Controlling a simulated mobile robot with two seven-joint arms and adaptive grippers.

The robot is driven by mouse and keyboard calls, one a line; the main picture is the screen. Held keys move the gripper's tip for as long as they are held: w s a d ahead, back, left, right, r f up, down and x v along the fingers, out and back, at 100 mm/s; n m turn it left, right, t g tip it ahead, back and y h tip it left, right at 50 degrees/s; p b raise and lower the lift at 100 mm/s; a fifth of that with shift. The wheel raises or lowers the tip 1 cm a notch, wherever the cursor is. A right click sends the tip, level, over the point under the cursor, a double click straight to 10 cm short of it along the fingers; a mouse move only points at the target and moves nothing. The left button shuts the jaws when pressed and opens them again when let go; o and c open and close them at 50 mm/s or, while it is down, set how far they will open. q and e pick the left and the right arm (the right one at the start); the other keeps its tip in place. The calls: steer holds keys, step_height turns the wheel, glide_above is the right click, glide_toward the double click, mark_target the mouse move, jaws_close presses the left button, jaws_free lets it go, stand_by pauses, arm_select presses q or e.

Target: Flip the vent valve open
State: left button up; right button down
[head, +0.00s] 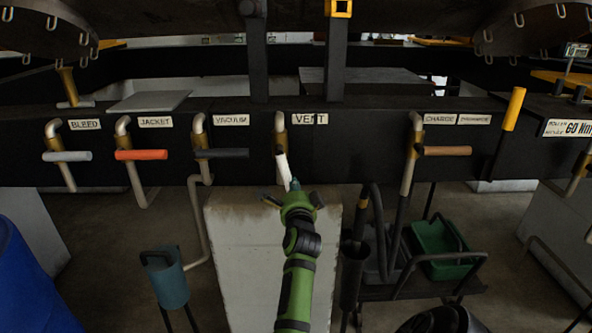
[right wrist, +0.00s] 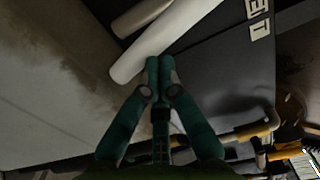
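The vent valve (head: 281,140) is on the dark panel in the head view, just left of its VENT label (head: 309,118). Its white handle (head: 284,172) slants down and slightly right from the brass body. In the right wrist view the white handle (right wrist: 165,42) crosses the top, beside a beige pipe (right wrist: 140,17). My right gripper (head: 295,184) is at the handle's lower end. In the right wrist view its green fingertips (right wrist: 160,64) are together with nothing seen between them, at the handle's near edge; I cannot tell if they touch. My left gripper is out of view.
Left of the vent are valves with a grey handle (head: 67,156), an orange handle (head: 141,155) and a dark handle (head: 222,153). A brown-handled valve (head: 447,151) is to the right. A pale block (head: 240,245) stands below. A green bin (head: 441,247) sits lower right.

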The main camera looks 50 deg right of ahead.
steer(key=shift+w+a+r+m, duration=0.2)
steer(key=shift+w+r+m, duration=0.1)
steer(key=shift+w+m, duration=0.1)
stand_by(2.8)
